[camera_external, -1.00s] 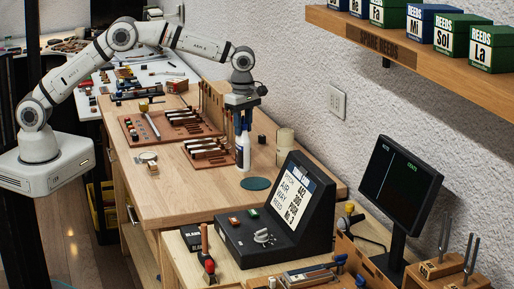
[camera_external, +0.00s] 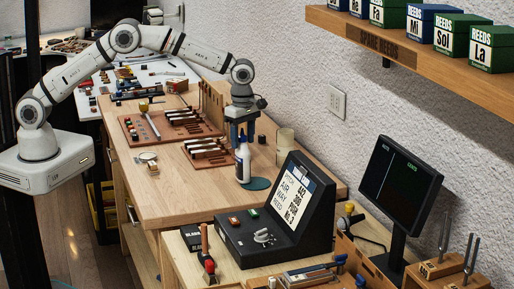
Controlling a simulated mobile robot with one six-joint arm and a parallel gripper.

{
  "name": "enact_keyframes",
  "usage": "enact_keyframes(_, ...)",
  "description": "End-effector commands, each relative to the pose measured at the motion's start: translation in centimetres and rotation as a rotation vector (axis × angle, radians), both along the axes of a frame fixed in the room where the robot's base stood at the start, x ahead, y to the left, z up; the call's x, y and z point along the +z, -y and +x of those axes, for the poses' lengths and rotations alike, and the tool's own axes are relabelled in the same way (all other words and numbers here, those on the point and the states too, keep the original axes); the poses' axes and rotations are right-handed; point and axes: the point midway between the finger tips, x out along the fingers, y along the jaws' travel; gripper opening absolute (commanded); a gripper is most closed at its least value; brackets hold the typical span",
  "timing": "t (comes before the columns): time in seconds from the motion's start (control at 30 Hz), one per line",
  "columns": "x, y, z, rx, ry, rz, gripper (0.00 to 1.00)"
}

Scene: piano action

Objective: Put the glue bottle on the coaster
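The glue bottle (camera_external: 243,164) is white with a dark blue upper part. It stands upright at the left edge of the dark teal coaster (camera_external: 260,184) on the wooden bench, overlapping that edge in the picture. I cannot tell how much of its base rests on the coaster. My gripper (camera_external: 241,141) is above it, pointing down. Its blue fingers are spread to either side of the bottle's top, and it looks open.
Behind the bottle is a rack with dark pieces (camera_external: 209,149). A pale cylinder (camera_external: 286,141) stands to the right near the wall. The black console (camera_external: 277,225) is in front of the coaster.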

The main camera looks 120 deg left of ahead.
Motion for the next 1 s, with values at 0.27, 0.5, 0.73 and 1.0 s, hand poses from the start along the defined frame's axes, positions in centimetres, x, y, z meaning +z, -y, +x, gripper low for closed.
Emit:
enact_keyframes(0.27,0.6,0.0,0.0,0.000,0.001,0.001,0.52)
enact_keyframes(0.5,4.7,-0.1,0.1,0.000,0.004,0.003,0.52)
enact_keyframes(0.73,9.5,-0.1,0.1,0.000,0.003,0.001,0.52)
enact_keyframes(1.0,12.2,-0.1,0.1,0.000,0.001,0.001,0.52)
